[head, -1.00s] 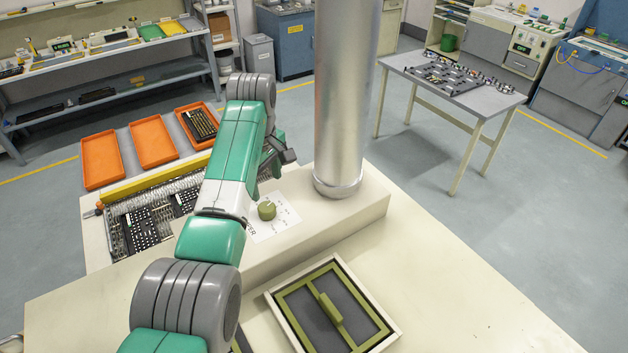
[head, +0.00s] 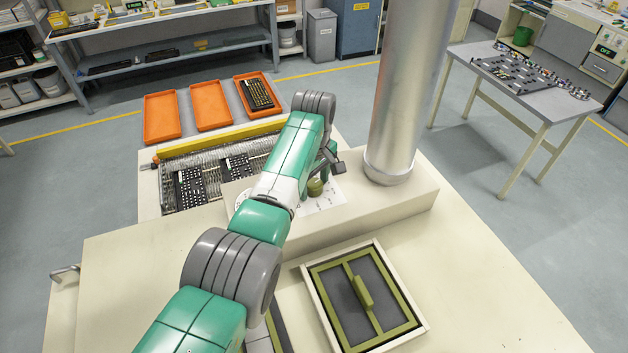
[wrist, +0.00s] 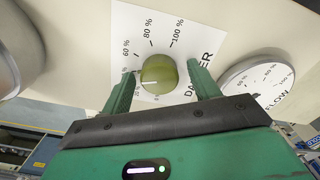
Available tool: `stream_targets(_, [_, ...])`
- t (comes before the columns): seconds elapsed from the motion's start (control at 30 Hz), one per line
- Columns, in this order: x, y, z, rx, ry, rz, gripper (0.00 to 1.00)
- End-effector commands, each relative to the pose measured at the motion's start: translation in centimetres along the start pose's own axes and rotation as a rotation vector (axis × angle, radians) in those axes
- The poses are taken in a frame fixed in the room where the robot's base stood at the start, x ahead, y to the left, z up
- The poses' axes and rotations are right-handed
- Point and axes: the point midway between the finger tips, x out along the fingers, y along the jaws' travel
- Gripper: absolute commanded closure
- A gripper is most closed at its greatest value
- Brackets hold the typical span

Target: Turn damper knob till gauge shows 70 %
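The olive-green damper knob (wrist: 159,73) sits on a white printed scale (wrist: 186,22) with 60 %, 80 % and 100 % marks. Its white pointer line points left, below the 60 % mark; the small figures there are hard to read. My gripper (wrist: 162,85) is open, one finger on each side of the knob, with visible gaps. The round FLOW gauge (wrist: 262,78) is partly visible at right; its needle cannot be made out. In the head view the knob (head: 316,187) shows beside my gripper (head: 331,170), and my arm hides part of the scale sheet.
A thick metal column (head: 403,95) rises close to the right of the knob. A framed panel with an olive handle (head: 362,293) lies on the cream bench in front. Orange trays (head: 161,118) and a keyed machine (head: 190,190) are at left.

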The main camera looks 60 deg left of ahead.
Motion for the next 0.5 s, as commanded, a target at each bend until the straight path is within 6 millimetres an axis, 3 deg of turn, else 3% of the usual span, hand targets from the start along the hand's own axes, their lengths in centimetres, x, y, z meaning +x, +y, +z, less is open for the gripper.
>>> stream_targets(0.03, [-0.01,0.0,0.0,0.0,0.0,0.0,0.48])
stream_targets(0.2, [-0.02,0.01,0.01,0.0,0.0,0.0,0.82])
stream_targets(0.5, [-0.06,0.01,0.02,0.034,0.0,0.0,0.83])
